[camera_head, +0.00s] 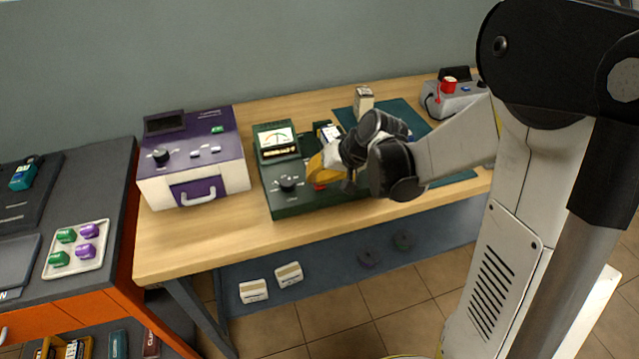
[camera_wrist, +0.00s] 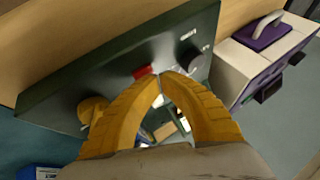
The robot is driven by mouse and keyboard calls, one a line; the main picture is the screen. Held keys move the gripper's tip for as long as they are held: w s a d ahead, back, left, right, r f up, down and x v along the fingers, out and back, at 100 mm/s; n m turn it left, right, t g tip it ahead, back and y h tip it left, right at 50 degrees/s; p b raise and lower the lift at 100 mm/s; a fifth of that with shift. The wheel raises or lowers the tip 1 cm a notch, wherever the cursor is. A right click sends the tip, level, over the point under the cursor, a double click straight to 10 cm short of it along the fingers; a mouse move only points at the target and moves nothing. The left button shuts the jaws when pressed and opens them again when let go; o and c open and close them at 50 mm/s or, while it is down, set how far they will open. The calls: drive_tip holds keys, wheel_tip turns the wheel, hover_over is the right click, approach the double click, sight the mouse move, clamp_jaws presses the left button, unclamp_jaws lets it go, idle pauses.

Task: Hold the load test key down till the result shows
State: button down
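The dark green tester (camera_head: 290,208) lies on the wooden bench, with a needle meter (camera_head: 277,140) at its back left and a black knob (camera_head: 288,184) in front. A red key (camera_head: 319,187) sits on its face, partly hidden by my gripper (camera_head: 316,168). In the wrist view the red key (camera_wrist: 143,71) shows just beside the yellow fingertips (camera_wrist: 161,74), which meet with nothing visible between them. I cannot tell whether they touch the key or whether it is down. A small lit panel (camera_head: 330,133) behind the gripper is too small to read.
A purple and white unit (camera_head: 195,165) stands to the left of the tester. A green mat (camera_head: 412,118) and a grey device with a red part (camera_head: 456,98) lie to the right. A tray of green and purple pieces (camera_head: 76,250) is on the left cabinet. Bare bench lies in front.

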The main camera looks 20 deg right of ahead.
sight(315, 184)
drive_tip(key=shift+r+p, duration=0.4)
drive_tip(key=shift+r, duration=0.3)
wheel_tip(315, 184, up, 5)
drive_tip(key=p, duration=0.4)
idle(0.3)
drive_tip(key=s+r+h, duration=0.2)
drive_tip(key=s+r, duration=0.2)
drive_tip(key=s, duration=0.6)
drive_tip(key=s+r+n+t+h, duration=0.1)
drive_tip(key=s+r, duration=0.4)
drive_tip(key=s, duration=0.5)
drive_tip(key=shift+s+d+n+h, duration=0.35)
drive_tip(key=shift+d+h, duration=0.1)
drive_tip(key=shift+h, duration=0.25)
idle(0.3)
